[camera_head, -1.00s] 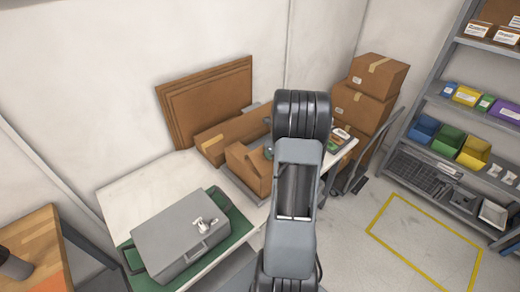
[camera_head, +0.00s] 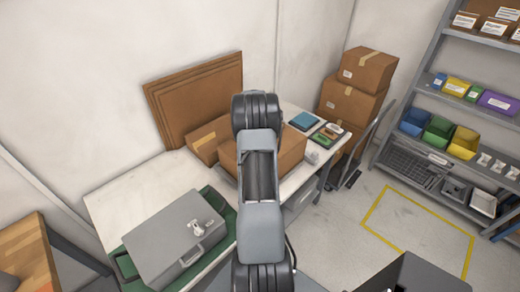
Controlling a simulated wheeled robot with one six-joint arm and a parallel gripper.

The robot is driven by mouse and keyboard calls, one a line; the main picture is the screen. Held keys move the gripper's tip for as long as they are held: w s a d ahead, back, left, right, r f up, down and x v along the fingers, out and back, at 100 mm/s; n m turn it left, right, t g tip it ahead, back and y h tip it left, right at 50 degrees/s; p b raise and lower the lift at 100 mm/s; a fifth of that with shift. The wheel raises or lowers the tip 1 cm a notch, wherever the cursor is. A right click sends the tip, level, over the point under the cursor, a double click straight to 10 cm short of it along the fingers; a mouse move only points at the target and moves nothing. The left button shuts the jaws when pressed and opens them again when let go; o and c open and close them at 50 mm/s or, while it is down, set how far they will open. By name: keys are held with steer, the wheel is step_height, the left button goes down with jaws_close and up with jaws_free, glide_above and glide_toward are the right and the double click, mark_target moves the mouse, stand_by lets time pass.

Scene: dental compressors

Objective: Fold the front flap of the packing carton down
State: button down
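The packing carton appears to be the brown box (camera_head: 292,150) on the white workbench, right behind my arm. My arm covers its middle, and only its right part and a strip at the left show. I cannot tell how its front flap stands. My arm rises from the bottom of the picture across the bench's front edge. My gripper is not visible in this view.
A grey case (camera_head: 175,238) lies on a green mat at the bench's (camera_head: 130,190) left. A taped brown box (camera_head: 208,137) and flat cardboard sheets (camera_head: 197,98) stand behind. A blue pad (camera_head: 305,120) and small trays lie right. Stacked boxes (camera_head: 350,103) stand beyond.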

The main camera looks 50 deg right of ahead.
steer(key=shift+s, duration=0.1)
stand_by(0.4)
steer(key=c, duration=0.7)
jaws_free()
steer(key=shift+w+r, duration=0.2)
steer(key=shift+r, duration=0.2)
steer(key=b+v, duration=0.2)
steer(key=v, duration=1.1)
steer(key=shift+b, duration=0.35)
